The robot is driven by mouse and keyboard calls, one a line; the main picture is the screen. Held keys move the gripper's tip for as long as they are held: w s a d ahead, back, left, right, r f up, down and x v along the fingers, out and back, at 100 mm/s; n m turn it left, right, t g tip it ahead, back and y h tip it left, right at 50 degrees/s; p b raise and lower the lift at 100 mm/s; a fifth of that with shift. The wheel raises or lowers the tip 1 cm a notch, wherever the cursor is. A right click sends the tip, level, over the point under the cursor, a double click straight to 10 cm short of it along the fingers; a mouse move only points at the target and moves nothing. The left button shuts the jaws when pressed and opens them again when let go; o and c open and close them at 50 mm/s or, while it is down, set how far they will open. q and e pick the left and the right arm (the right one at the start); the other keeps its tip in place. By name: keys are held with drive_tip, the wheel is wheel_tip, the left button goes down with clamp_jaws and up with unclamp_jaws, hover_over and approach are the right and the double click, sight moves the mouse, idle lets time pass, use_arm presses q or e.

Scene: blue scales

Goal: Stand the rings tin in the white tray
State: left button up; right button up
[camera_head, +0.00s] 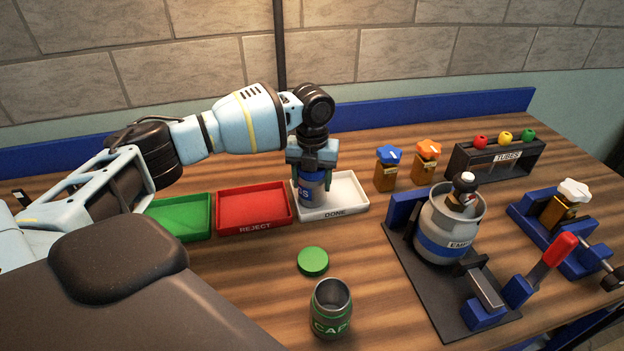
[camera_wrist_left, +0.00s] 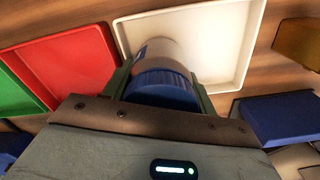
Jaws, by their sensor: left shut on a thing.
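The rings tin (camera_head: 311,194) has a grey body, a blue label ending in "S", and a blue lid that shows in the left wrist view (camera_wrist_left: 163,88). It is upright inside the outline of the white tray (camera_head: 350,193), marked DONE, towards its left side. I cannot tell whether its base touches the tray floor. My left gripper (camera_head: 314,178) points down from above and is shut on the tin near its lid. In the left wrist view the white tray (camera_wrist_left: 235,45) lies beyond the tin. My right gripper is not in view.
The red REJECT tray (camera_head: 254,207) and a green tray (camera_head: 184,217) lie to the left. In front are an open CAPS tin (camera_head: 331,310) and a green lid (camera_head: 313,261). A clamped gas cylinder (camera_head: 447,228) and two valves (camera_head: 387,170) stand to the right.

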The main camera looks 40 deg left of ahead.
use_arm(q)
drive_tip(key=shift+f, duration=0.25)
drive_tip(key=o, duration=1.1)
wheel_tip(320, 180, up, 12)
drive_tip(key=shift+r, duration=0.2)
